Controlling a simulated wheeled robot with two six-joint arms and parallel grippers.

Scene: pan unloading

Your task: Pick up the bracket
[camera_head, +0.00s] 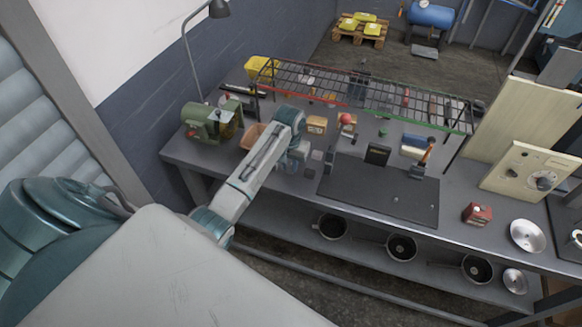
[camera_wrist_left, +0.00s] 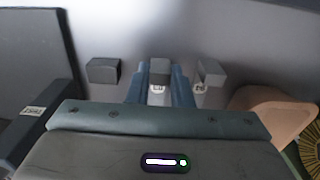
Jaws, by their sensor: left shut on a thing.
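My left gripper (camera_head: 298,154) reaches over the grey workbench, just left of the dark mat. In the left wrist view its blue fingers (camera_wrist_left: 160,88) are shut on a small grey block-like piece, which seems to be the bracket (camera_wrist_left: 159,70). Only the end of the piece shows between the fingers. One similar grey block (camera_wrist_left: 103,70) lies to the left and another grey piece (camera_wrist_left: 210,72) lies close on the right, both apart from the fingers. In the head view the gripper partly hides the held piece. My right gripper is not in view.
An orange-tan bin (camera_head: 251,137) stands left of the gripper, beside a green machine (camera_head: 212,122). A dark mat (camera_head: 350,180) lies to the right. A wire rack (camera_head: 370,88) spans the bench's back. A red box (camera_head: 477,214) stands at the right.

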